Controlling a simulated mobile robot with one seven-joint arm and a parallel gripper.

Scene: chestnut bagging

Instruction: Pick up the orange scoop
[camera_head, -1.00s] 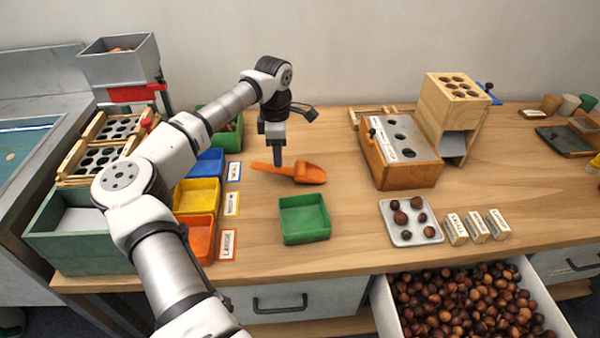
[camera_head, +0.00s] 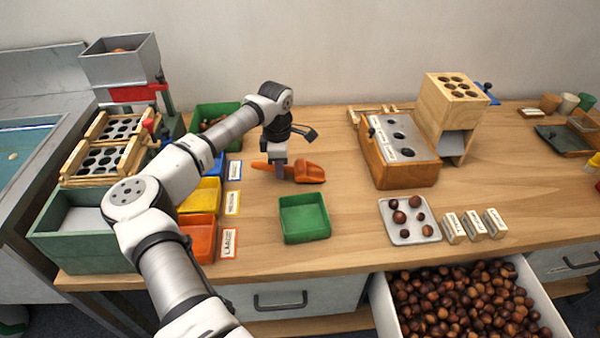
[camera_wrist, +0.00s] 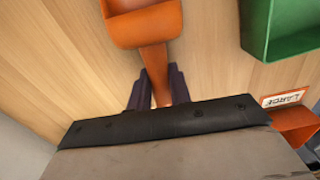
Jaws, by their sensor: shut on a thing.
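The orange scoop (camera_head: 309,173) lies over the wooden table, behind the green tray, with its bowl to the right and its handle to the left. My gripper (camera_head: 279,174) comes down from above onto the handle. In the wrist view, the scoop's handle (camera_wrist: 154,68) passes between the two dark fingers of my gripper (camera_wrist: 158,88), which are shut on it. The scoop's bowl (camera_wrist: 145,25) shows at the top of that view. I cannot tell whether the scoop still touches the table.
The green tray (camera_head: 304,238) stands in front of the scoop. Blue, yellow (camera_head: 205,196) and orange (camera_head: 196,237) bins stand to the left. A wooden sizing block (camera_head: 411,174) and a grey tray of chestnuts (camera_head: 410,240) are to the right. An open drawer of chestnuts (camera_head: 381,312) juts out in front.

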